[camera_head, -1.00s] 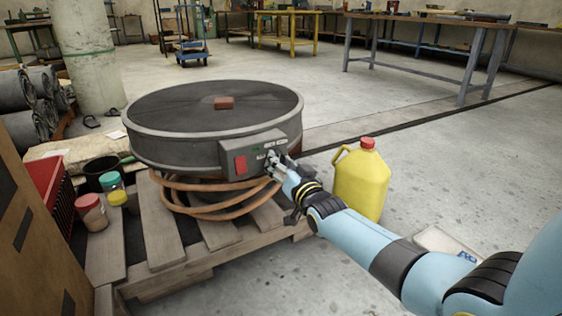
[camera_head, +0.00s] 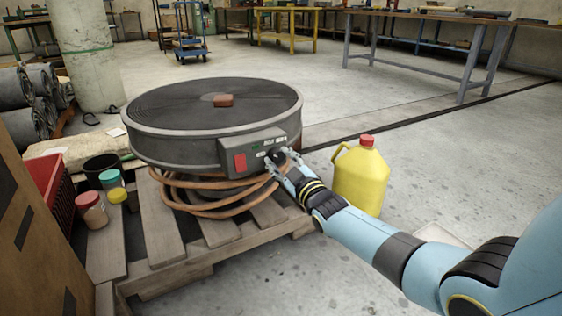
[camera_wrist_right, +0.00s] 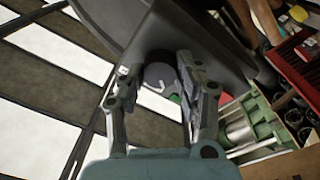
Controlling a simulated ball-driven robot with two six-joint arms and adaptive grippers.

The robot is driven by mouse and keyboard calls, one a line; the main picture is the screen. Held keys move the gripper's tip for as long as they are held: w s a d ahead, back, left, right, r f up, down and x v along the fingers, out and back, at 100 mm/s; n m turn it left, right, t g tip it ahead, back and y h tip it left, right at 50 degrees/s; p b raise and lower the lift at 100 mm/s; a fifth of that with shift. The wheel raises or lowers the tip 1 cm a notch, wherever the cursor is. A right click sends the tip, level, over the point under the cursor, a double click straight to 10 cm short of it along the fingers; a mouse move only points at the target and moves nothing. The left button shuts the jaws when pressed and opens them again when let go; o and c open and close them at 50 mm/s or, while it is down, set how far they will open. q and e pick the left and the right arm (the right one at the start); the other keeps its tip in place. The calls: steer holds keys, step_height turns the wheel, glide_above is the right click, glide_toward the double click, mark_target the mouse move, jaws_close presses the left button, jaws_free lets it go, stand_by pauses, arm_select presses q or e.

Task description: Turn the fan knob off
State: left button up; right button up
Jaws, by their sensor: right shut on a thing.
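The fan is a large round grey drum (camera_head: 160,140) with a dark grille on top, lying on a wooden pallet. A grey control box (camera_head: 228,148) on its front side has a red switch (camera_head: 240,162) and a dark round fan knob (camera_head: 276,156). In the wrist view the knob (camera_wrist_right: 160,74) has a pale curved mark and sits between the two fingers. My right gripper (camera_head: 284,160) is shut on the knob, and it also shows in the wrist view (camera_wrist_right: 157,82). My left gripper is not in view.
A yellow jug (camera_head: 361,180) with a red cap stands close behind my right forearm. Orange hose (camera_head: 205,207) is coiled under the fan on the pallet (camera_head: 160,225). Jars (camera_head: 92,210) and a red crate (camera_head: 50,190) are at the left. Floor beyond the jug is clear.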

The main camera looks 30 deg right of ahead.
steer(key=shift+f+n, duration=0.15)
steer(key=shift+n, duration=1.25)
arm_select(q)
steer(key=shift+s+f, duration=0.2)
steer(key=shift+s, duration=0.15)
arm_select(e)
steer(key=shift+n, duration=0.6)
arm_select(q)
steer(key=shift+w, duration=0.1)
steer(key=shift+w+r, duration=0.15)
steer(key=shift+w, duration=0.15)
arm_select(e)
steer(key=o, duration=1.2)
steer(key=shift+c, duration=0.2)
steer(key=shift+s, duration=0.25)
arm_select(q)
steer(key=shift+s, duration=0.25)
arm_select(e)
steer(key=s, duration=1.1)
steer(key=shift+s+d+f, duration=0.25)
steer(key=shift+d+f, duration=0.1)
